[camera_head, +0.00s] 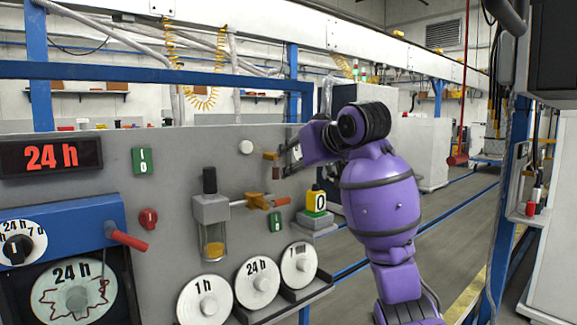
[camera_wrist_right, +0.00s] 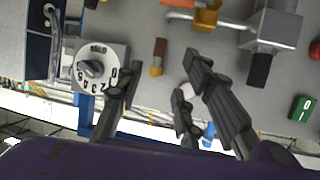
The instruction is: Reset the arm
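My right arm (camera_head: 380,195), purple with dark bands, rises from the lower right and bends at a black joint toward the grey panel (camera_head: 110,245). My right gripper (camera_head: 288,160) is at the panel's upper right edge. In the right wrist view the gripper (camera_wrist_right: 162,63) has its dark fingers spread apart. A small brown and orange lever (camera_wrist_right: 158,56) shows between the fingertips in that view; it also shows in the head view (camera_head: 276,172). Whether a finger touches it I cannot tell. Nothing is held. My left gripper is out of view.
The panel carries a white knob (camera_head: 246,147), a black-handled valve (camera_head: 210,208), an orange valve handle (camera_head: 262,201), a red handle (camera_head: 128,241) and several round charts (camera_head: 204,302). A numbered dial (camera_wrist_right: 92,68) is beside the gripper. Open floor (camera_head: 450,215) lies right of the arm.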

